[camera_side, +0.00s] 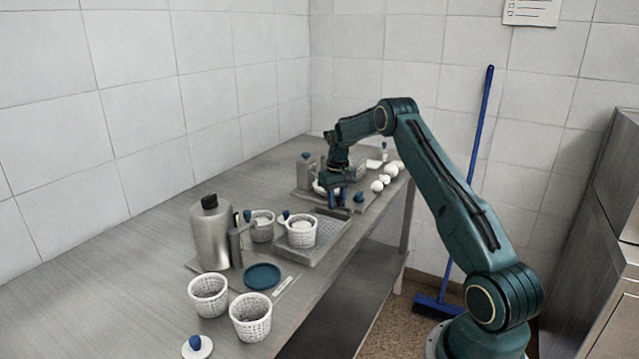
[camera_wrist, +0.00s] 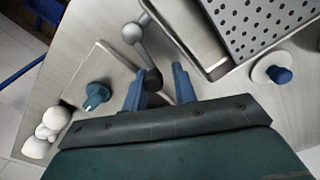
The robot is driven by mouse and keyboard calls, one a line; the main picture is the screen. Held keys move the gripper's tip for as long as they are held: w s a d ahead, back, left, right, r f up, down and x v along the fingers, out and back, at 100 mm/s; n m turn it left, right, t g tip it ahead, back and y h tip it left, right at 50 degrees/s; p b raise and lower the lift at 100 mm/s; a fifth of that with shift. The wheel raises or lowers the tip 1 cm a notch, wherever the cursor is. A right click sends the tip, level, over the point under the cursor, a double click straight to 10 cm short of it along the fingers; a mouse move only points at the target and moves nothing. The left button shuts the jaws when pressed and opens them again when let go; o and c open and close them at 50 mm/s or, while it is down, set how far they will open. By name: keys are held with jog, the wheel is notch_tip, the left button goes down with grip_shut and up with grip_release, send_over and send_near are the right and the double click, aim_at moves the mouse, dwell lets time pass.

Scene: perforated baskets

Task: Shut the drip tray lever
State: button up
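The drip tray (camera_wrist: 262,28) is a grey tray with a perforated plate at the upper right of the wrist view. In the side view, the tray (camera_side: 318,254) lies near the table's front edge with a white basket standing on it. The lever (camera_wrist: 143,52) is a grey rod with a ball end, beside the tray's edge in the wrist view. Its dark lower end shows between my fingers. My gripper (camera_wrist: 158,70) has two blue fingers, apart, with a gap around that end; contact cannot be told. In the side view, my gripper (camera_side: 340,202) is low, just beyond the tray.
A blue knob (camera_wrist: 97,95) and white balls (camera_wrist: 45,133) lie left of my fingers. A white lid with a blue knob (camera_wrist: 271,72) is at the right. A metal canister (camera_side: 211,238), white baskets (camera_side: 251,317) and a blue disc (camera_side: 262,276) stand nearer the side camera.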

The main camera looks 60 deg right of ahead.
jog(key=shift+a, duration=0.2)
dwell(0.3)
jog(key=shift+w+a, duration=0.15)
jog(key=shift+a, duration=0.45)
jog(key=shift+o, duration=0.6)
jog(key=shift+a, duration=0.1)
